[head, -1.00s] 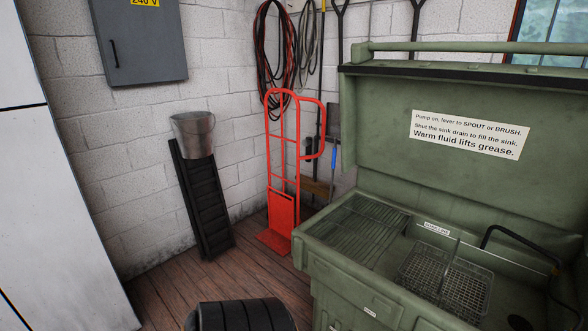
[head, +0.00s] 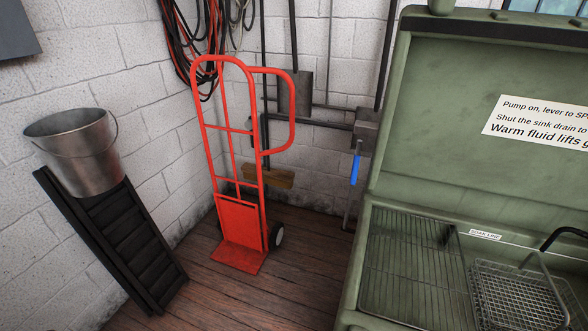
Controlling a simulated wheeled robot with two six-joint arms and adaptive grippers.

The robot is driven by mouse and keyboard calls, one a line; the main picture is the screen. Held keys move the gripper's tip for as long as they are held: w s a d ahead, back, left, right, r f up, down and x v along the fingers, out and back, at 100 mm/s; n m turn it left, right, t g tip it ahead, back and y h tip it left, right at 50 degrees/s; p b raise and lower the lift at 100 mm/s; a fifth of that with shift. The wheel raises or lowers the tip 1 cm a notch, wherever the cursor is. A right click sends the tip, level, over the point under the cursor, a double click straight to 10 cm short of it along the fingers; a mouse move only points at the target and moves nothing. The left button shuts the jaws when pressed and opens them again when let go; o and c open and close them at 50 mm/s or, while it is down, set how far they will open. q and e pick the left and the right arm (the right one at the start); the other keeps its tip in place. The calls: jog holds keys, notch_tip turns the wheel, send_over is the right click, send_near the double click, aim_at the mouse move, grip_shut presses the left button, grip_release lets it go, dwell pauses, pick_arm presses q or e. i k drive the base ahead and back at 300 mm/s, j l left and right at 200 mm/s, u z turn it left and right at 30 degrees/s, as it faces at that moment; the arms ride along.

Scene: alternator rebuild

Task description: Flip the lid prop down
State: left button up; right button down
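The green parts washer's lid (head: 440,110) stands raised at the right, with a white instruction label (head: 545,122) on its inner face. A lever with a blue grip (head: 355,169) hangs just left of the lid; I cannot tell whether it is the lid prop. The washer's sink (head: 415,225) is open below, with a wire rack on its left side and a mesh basket (head: 518,300) at the right. Neither of my grippers is in view.
A red hand truck (head: 240,215) stands in the corner left of the washer. A metal bucket (head: 80,155) sits on a black ramp (head: 120,245) against the left wall. Hoses (head: 190,40) hang on the wall. Some wooden floor (head: 300,250) is clear.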

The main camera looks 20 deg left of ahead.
aim_at(355, 168)
jog(key=i+j+u, duration=0.1)
jog(key=i+j, duration=0.3)
jog(key=j+z, duration=0.25)
jog(key=j, duration=2.65)
